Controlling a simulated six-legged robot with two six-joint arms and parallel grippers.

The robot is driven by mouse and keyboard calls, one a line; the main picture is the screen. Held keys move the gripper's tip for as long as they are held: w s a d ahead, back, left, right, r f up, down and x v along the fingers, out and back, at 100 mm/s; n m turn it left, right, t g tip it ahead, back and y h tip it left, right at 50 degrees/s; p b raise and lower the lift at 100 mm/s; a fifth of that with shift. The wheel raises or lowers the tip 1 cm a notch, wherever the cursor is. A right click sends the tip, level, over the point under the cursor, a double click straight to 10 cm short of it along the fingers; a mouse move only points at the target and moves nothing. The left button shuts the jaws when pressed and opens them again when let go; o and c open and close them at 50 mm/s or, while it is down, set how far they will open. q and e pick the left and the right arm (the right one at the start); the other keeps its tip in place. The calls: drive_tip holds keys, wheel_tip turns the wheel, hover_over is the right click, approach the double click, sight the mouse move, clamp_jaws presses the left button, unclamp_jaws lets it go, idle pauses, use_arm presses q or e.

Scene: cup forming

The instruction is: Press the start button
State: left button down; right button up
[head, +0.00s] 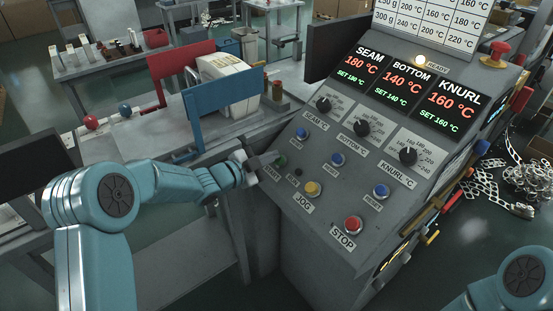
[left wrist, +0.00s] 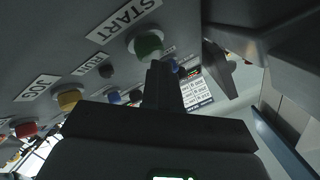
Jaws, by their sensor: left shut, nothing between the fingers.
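The green START button (head: 281,161) is at the left end of the sloping grey control panel (head: 330,190). In the left wrist view the green button (left wrist: 148,45) shows beside its START label (left wrist: 124,20). My left gripper (head: 266,163) is at the panel's left edge, right by the green button and partly hiding the START label. In the left wrist view its shut, empty fingertips (left wrist: 162,70) overlap the lower edge of the button. I cannot tell whether they touch it. My right gripper is out of view.
A yellow JOG button (head: 313,188), a red STOP button (head: 353,224), blue buttons and black knobs (head: 362,128) share the panel. The displays read 180, 140 and 160 °C, matching their set values. The READY lamp (head: 419,63) glows. A red emergency knob (head: 496,54) sits top right.

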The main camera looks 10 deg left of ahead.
use_arm(q)
drive_tip(key=shift+f, duration=0.2)
idle(0.4)
drive_tip(key=shift+s+a+r, duration=0.15)
drive_tip(key=shift+s+r, duration=0.05)
drive_tip(key=shift+r, duration=0.2)
drive_tip(key=shift+s+a+r, duration=0.15)
drive_tip(key=shift+r, duration=0.25)
drive_tip(key=r+p, duration=0.1)
drive_tip(key=s+a+r+p, duration=0.1)
drive_tip(key=s+r, duration=0.1)
drive_tip(key=r, duration=0.1)
drive_tip(key=shift+s+a+p, duration=0.2)
drive_tip(key=shift+a+p, duration=0.15)
drive_tip(key=shift+p, duration=0.05)
idle(0.4)
